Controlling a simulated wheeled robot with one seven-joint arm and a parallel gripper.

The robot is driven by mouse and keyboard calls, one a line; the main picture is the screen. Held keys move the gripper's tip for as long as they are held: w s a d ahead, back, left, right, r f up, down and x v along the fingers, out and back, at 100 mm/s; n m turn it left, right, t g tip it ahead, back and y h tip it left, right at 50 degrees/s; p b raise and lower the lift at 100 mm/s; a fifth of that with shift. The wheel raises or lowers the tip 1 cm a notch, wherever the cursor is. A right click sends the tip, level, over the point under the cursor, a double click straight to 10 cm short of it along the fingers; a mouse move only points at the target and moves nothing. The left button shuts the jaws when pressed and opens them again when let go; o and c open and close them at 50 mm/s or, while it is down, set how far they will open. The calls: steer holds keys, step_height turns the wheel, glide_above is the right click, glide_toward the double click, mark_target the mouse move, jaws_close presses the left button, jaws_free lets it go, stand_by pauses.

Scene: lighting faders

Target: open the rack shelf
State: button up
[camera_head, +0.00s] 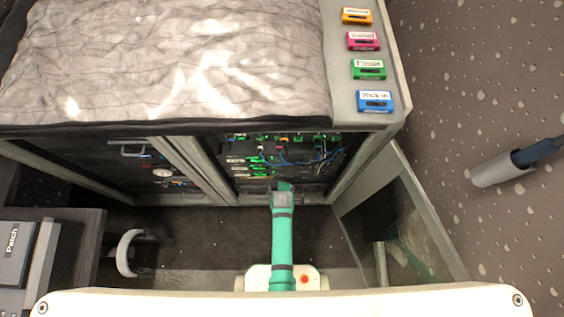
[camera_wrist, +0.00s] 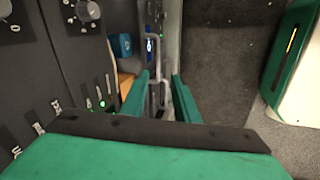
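The rack (camera_head: 232,170) stands under the console, and its right bay shows wired panels with small green lights. In the head view my green arm reaches up to this bay. My gripper (camera_head: 285,187) is at the bay's lower edge, and its fingers are hard to make out there. In the wrist view my gripper (camera_wrist: 160,79) has its two green fingers apart. A thin grey metal handle (camera_wrist: 154,50) on the shelf front shows between and beyond the fingers. I cannot tell whether either finger touches it. The shelf's edge is largely hidden by my arm.
A crumpled grey cover (camera_head: 170,60) lies over the console top, with several coloured labelled blocks (camera_head: 367,69) on its right side. A glass-like door panel (camera_head: 400,225) stands open at right. A dark cabinet (camera_head: 75,245) is at left. Dark floor lies between.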

steer(key=shift+w+f+n+g, duration=0.3)
steer(key=shift+w+f, duration=0.5)
steer(key=shift+f, duration=1.15)
steer(key=shift+w+f+n+g, duration=0.15)
steer(key=shift+w+f+n, duration=0.45)
steer(key=shift+f, duration=1.35)
steer(key=shift+w+f+n+g, duration=0.1)
steer(key=shift+w+f+g, duration=0.15)
steer(key=shift+w+f, duration=1.25)
steer(key=shift+s+f, duration=0.45)
steer(key=shift+s, duration=0.05)
jaws_close()
